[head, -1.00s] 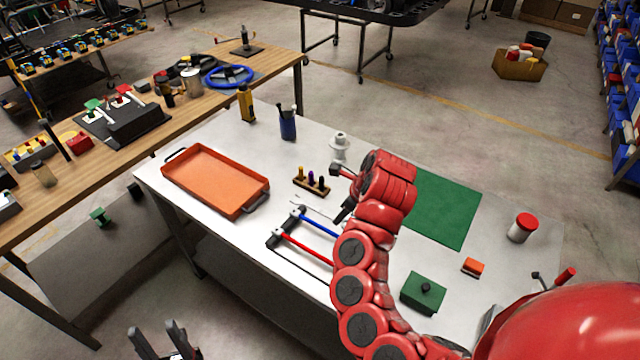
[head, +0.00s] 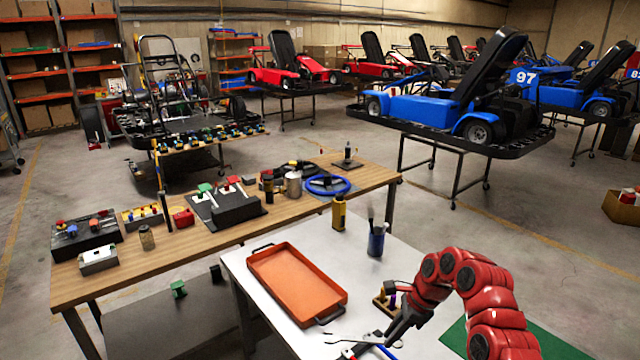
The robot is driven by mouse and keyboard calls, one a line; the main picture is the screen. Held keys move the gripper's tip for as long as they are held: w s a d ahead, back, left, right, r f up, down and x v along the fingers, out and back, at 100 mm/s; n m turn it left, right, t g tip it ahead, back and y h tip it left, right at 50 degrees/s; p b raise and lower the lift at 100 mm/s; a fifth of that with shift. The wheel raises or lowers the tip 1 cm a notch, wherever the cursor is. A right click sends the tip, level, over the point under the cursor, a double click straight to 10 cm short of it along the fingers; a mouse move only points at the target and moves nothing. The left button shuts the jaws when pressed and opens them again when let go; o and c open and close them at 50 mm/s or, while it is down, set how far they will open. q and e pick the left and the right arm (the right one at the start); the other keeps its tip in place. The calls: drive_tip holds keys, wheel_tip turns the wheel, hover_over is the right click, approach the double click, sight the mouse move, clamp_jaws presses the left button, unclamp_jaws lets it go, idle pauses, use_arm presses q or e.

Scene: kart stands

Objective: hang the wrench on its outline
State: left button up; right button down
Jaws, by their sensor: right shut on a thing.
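The red right arm reaches in from the lower right of the head view. Its dark right gripper (head: 388,335) is low over the white table, beyond the orange tray's near right corner. It is shut on a thin silvery tool, which I take to be the wrench (head: 350,339); it points left from the fingers. The tool is small, and I cannot tell whether it is lifted clear of the table. No wrench outline can be made out. My left gripper is out of view.
An orange tray (head: 336,311) lies on the white table, with a dark blue pen cup (head: 376,241) and a yellow bottle (head: 339,213) behind it. Red and blue handles (head: 386,351) lie under the gripper. A wooden bench (head: 165,262) stands behind, left. A green mat (head: 453,336) lies right.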

sight(374, 341)
drive_tip(key=a+n, duration=0.1)
drive_tip(key=a+f+n+g+b, duration=0.1)
drive_tip(key=n, duration=0.1)
drive_tip(key=shift+w, duration=0.2)
drive_tip(key=shift+a+f+n+g+b, duration=0.35)
drive_tip(key=shift+a+n+g, duration=0.25)
drive_tip(key=shift+n, duration=0.4)
drive_tip(key=shift+s+a+f+n+g+b, duration=0.15)
drive_tip(key=shift+a+f+n+g+b, duration=0.3)
drive_tip(key=shift+n, duration=0.65)
drive_tip(key=s+f+n+h, duration=0.1)
drive_tip(key=n, duration=0.1)
drive_tip(key=s+f+n+g+b, duration=0.1)
drive_tip(key=n, duration=0.1)
drive_tip(key=shift+s+f+n+h, duration=0.2)
drive_tip(key=shift+f+n+h, duration=0.1)
drive_tip(key=shift+f+h, duration=0.1)
drive_tip(key=shift+s+f+n, duration=0.15)
drive_tip(key=shift+n, duration=0.15)
